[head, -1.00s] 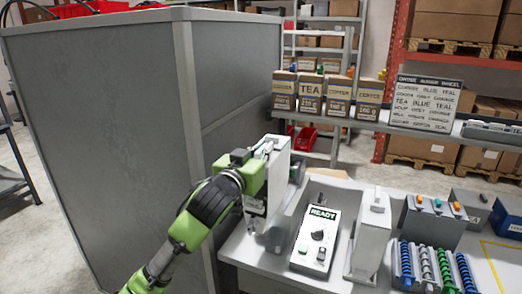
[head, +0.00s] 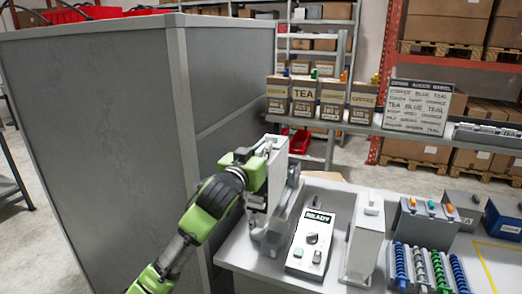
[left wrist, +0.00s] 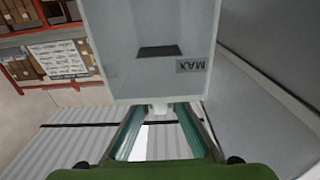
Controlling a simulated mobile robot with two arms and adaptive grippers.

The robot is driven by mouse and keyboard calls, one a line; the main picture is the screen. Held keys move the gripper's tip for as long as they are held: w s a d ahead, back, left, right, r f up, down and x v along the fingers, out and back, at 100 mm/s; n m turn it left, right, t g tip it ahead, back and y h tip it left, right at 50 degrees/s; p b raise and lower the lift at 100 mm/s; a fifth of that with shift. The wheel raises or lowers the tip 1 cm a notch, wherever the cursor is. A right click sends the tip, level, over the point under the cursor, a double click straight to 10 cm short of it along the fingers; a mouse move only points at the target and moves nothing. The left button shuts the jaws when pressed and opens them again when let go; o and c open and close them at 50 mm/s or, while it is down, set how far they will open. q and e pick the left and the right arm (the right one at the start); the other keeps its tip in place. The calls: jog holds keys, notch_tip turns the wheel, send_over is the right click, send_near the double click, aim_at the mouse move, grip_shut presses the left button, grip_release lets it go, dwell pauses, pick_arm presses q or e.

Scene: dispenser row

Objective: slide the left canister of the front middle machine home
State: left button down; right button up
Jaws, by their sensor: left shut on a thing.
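My left gripper (head: 257,180) is shut on a white canister (head: 275,172), held upright at the left end of the bench, beside the grey partition. The canister fills the top of the left wrist view (left wrist: 145,75), with a dark slot and a MAX label. My gripper's fingers (left wrist: 158,125) reach to its lower edge there. The front middle machine (head: 311,240) has a READY sign, a dial and buttons. A grey rail part (head: 284,218) lies just left of it, under the held canister; whether they touch I cannot tell. Another white canister (head: 366,235) stands on its right. My right gripper is not in view.
The tall grey partition (head: 100,130) stands close on the left. Right of the machine are a unit with blue, green and white coils (head: 430,265) and a blue bin (head: 503,220). Labelled boxes (head: 320,100) and a sign board (head: 417,106) stand on the shelf behind.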

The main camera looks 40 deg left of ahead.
pick_arm(q)
jog(key=shift+x, duration=1.9)
jog(key=shift+w+a+f, duration=0.25)
jog(key=shift+w+f, duration=0.5)
jog(key=shift+f+b, duration=0.1)
jog(key=shift+b, duration=0.2)
jog(key=shift+f, duration=0.45)
